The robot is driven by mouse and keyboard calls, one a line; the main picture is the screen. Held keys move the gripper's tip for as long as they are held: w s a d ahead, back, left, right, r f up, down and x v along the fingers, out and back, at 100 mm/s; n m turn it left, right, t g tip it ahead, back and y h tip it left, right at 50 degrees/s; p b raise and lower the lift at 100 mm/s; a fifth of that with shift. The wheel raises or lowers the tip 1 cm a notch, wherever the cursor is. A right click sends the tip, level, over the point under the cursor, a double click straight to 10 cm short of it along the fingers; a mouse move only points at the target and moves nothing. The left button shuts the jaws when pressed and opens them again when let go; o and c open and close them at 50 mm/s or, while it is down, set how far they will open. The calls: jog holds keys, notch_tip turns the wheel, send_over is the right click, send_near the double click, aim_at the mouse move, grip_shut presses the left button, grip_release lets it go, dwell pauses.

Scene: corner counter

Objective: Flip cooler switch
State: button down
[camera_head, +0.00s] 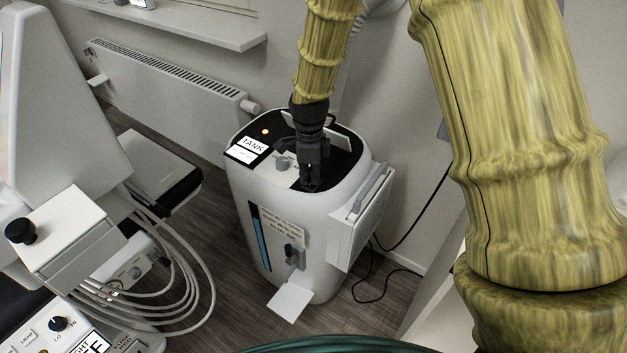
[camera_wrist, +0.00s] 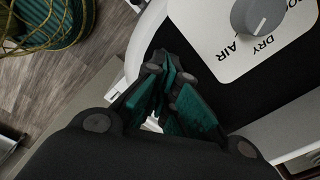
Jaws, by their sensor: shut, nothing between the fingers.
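The cooler (camera_head: 240,200) is a white rounded floor unit with a black top. A grey round knob (camera_head: 283,163) sits on a white label plate on that top. In the wrist view the knob (camera_wrist: 259,14) has a white pointer line, and its plate (camera_wrist: 222,42) reads "DRY AIR" with another word cut off at the edge. My gripper (camera_head: 312,184) points down at the cooler's top, just right of and nearer than the knob. In the wrist view my gripper (camera_wrist: 166,72) is shut and empty, apart from the knob. I cannot tell whether its tips touch the top. No separate flip switch is clearly visible.
A "TANK" label (camera_head: 252,146) and an orange light (camera_head: 265,131) are on the cooler's top. A tap (camera_head: 293,255) is on its front, and a grey-handled panel (camera_head: 362,215) on its right side. A radiator (camera_head: 160,90) stands behind. Hoses (camera_head: 195,275) hang at left.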

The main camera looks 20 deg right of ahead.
aim_at(310, 184)
jog(key=shift+f, duration=0.45)
dwell(0.3)
jog(key=shift+s, duration=0.1)
jog(key=shift+r+p, duration=3.05)
jog(key=shift+r, duration=0.5)
